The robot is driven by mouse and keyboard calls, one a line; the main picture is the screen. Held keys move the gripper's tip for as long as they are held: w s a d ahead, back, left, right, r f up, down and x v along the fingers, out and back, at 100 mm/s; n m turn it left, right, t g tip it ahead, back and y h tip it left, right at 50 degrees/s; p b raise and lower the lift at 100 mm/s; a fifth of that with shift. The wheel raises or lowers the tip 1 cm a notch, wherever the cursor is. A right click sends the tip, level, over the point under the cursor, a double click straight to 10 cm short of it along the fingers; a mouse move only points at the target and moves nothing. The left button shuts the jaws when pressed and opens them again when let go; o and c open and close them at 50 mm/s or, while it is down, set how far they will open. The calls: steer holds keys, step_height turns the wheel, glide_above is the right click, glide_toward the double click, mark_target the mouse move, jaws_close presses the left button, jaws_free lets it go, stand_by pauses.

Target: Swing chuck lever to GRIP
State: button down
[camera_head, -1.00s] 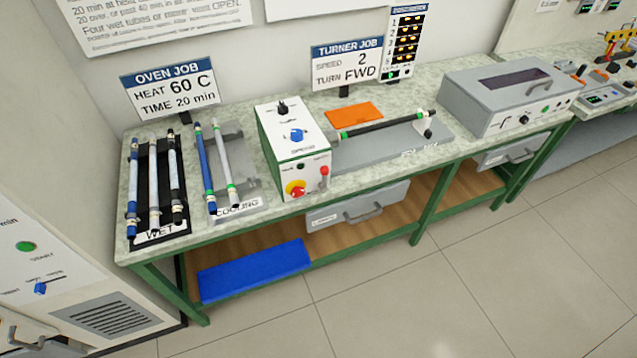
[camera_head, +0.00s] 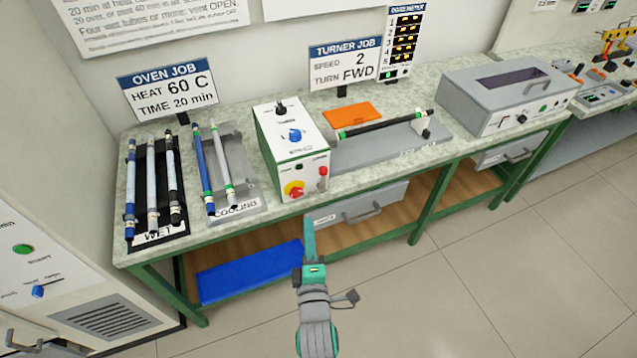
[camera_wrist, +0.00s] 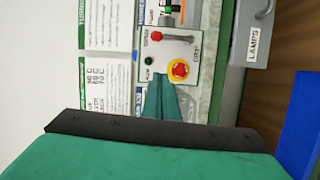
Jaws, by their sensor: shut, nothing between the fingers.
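The chuck lever is a short lever with a red knob (camera_head: 323,171) on the front panel of the grey-white turner box (camera_head: 290,140). In the wrist view the red knob (camera_wrist: 157,36) lies on the side of the panel nearest the wall, by the word that looks like OPEN; GRIP is printed towards the opposite side. My gripper (camera_head: 309,228) is shut and empty, in front of the bench and below the box front. In the wrist view its fingertips (camera_wrist: 172,80) point at the panel, apart from the lever. A dark rod (camera_head: 385,125) runs from the box to the tail support.
A red emergency button on a yellow base (camera_head: 294,188) sits beside the lever, close to my fingertips' line in the wrist view. A drawer (camera_head: 355,207) is under the bench top. Wet rack (camera_head: 184,200) and cooling tray (camera_head: 245,205) hold rods at left.

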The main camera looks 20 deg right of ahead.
steer(key=shift+w+d+r+n, duration=0.3)
steer(key=shift+w+d+r, duration=0.05)
steer(key=shift+w+r, duration=0.15)
steer(key=shift+d, duration=0.1)
glide_toward(323, 180)
steer(key=w+a+r, duration=0.3)
steer(key=w, duration=0.1)
steer(key=shift+w+d, duration=0.55)
steer(key=shift+d, duration=0.15)
steer(key=shift+w+d, duration=0.55)
steer(key=shift+d, duration=0.2)
steer(key=shift+w, duration=0.1)
